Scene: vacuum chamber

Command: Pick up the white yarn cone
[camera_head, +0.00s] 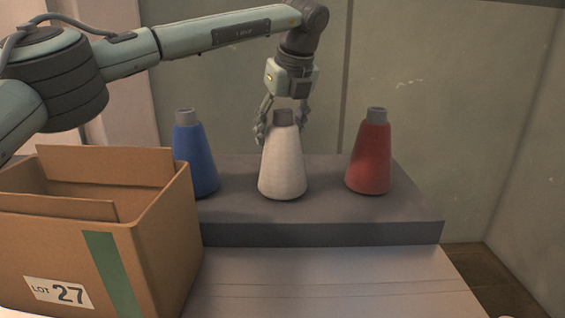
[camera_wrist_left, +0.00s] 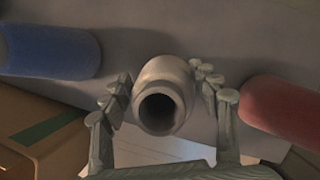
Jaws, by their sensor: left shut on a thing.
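The white yarn cone (camera_head: 283,168) stands upright on the grey raised slab, between the blue and red cones. My left gripper (camera_head: 282,128) comes down from above, its fingers on either side of the cone's upper part, shut on it. In the left wrist view the white cone (camera_wrist_left: 165,95) shows from its top end, with its open grey tip facing the camera. The left gripper's fingers (camera_wrist_left: 163,105) flank it there. The cone's base appears to rest on the slab or very close to it; I cannot tell which. My right gripper is not in view.
A blue cone (camera_head: 195,158) stands left of the white one and a red cone (camera_head: 371,157) right of it, on the grey slab (camera_head: 330,232). An open cardboard box (camera_head: 165,235) marked LOT 27 stands front left. A wall rises behind the slab.

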